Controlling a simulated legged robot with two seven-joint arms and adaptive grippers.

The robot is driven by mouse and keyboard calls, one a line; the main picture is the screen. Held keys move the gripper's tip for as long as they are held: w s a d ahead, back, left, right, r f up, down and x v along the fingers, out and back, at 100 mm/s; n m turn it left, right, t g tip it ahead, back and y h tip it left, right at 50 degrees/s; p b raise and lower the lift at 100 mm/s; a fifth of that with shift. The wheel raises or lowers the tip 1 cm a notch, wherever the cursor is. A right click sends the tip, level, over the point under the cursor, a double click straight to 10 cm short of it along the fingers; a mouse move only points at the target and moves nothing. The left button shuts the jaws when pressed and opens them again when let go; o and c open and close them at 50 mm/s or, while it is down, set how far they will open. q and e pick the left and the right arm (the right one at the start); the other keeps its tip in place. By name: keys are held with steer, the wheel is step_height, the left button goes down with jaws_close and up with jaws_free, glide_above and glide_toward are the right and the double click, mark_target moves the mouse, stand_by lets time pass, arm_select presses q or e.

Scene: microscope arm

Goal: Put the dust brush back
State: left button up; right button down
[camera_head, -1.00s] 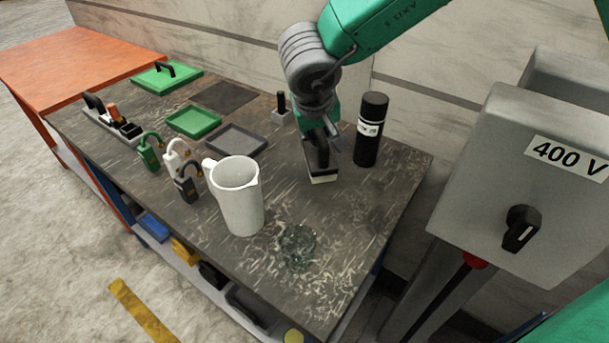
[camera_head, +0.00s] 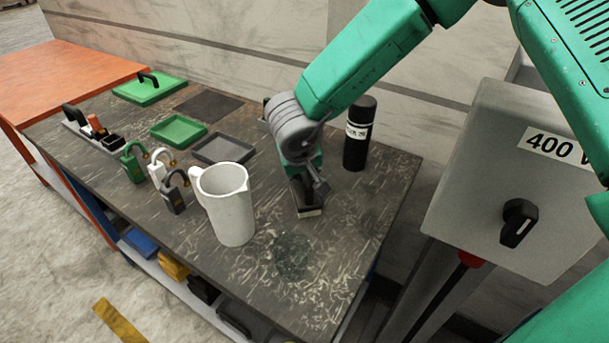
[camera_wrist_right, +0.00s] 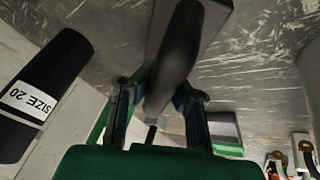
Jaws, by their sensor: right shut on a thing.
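The dust brush (camera_head: 309,210) has a dark handle and a pale bristle edge in the head view. My right gripper (camera_head: 306,182) is shut on its handle from above. The brush is low over the bench, just behind a patch of clear, glass-like bits (camera_head: 291,256); I cannot tell if the bristles touch the surface. In the right wrist view, the dark brush handle (camera_wrist_right: 178,50) runs between the two fingers of my right gripper (camera_wrist_right: 157,100). My left gripper is not in view.
A white pitcher (camera_head: 232,212) stands left of the brush. A black "SIZE 20" canister (camera_head: 356,140) stands behind right. Padlocks (camera_head: 158,168), a green tray (camera_head: 178,132) and a grey tray (camera_head: 222,150) lie left. A grey 400 V box (camera_head: 510,190) stands at right.

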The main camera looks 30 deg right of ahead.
steer(key=shift+d, duration=0.25)
steer(key=c, duration=1.7)
jaws_free()
steer(key=shift+d+f, duration=0.1)
steer(key=shift+d, duration=0.15)
steer(key=shift+d+f, duration=0.1)
steer(key=shift+d, duration=0.25)
steer(key=shift+a, duration=0.15)
steer(key=v, duration=0.4)
steer(key=p+v, duration=0.1)
steer(key=v, duration=0.1)
steer(key=shift+w+a, duration=0.15)
steer(key=shift+a, duration=0.25)
steer(key=v, duration=0.4)
steer(key=d+p+v, duration=0.1)
steer(key=v, duration=0.1)
steer(key=shift+a, duration=0.15)
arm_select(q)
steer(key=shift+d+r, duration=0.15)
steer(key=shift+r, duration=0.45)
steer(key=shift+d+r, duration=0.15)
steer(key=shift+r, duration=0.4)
arm_select(e)
steer(key=shift+a+r, duration=0.2)
